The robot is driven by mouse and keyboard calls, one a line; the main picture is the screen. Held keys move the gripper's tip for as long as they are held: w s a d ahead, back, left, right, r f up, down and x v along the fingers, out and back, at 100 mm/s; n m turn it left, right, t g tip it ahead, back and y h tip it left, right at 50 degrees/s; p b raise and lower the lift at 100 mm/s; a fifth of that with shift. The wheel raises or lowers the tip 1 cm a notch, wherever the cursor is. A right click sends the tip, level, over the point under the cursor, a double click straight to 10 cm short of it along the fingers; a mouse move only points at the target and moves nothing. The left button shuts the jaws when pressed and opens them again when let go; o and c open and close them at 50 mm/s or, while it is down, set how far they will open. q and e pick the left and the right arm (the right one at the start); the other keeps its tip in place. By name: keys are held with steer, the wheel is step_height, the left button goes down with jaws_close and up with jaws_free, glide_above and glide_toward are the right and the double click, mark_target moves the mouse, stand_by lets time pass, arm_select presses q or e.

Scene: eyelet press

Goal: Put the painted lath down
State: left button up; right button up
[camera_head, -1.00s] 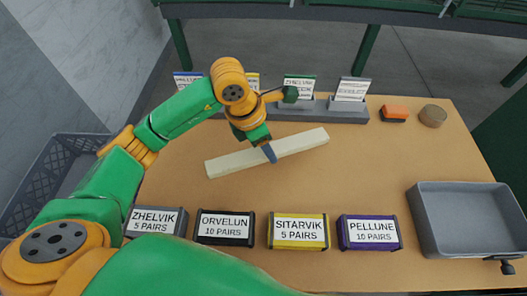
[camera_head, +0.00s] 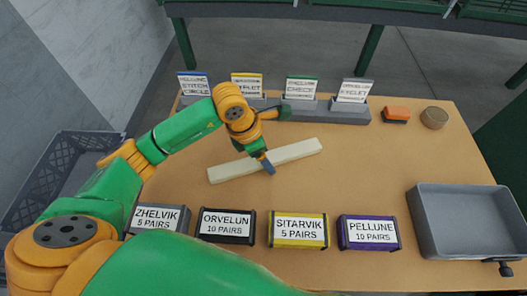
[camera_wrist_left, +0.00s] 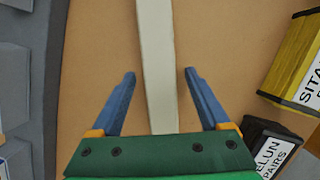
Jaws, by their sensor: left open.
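The painted lath (camera_head: 300,151) is a long, cream-white bar lying slantwise on the tan table, its right end farther back. It looks flat on the tabletop. My left gripper (camera_head: 266,163) is over the middle of the lath. In the left wrist view the lath (camera_wrist_left: 156,60) runs lengthwise between the two blue fingers of my open left gripper (camera_wrist_left: 160,74), with a gap on each side. The lath's near end is hidden behind the green gripper body. My right gripper is not in view.
Labelled boxes, including the yellow Sitarvik box (camera_head: 298,230) and purple Pellune box (camera_head: 369,233), line the front. Grey card holders (camera_head: 300,105) stand behind. A grey tray (camera_head: 465,222) is at right; an orange block (camera_head: 396,113) and round brown piece (camera_head: 433,117) are back right.

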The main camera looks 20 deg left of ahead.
arm_select(q)
steer(key=v, duration=1.2)
steer(key=shift+s, duration=0.1)
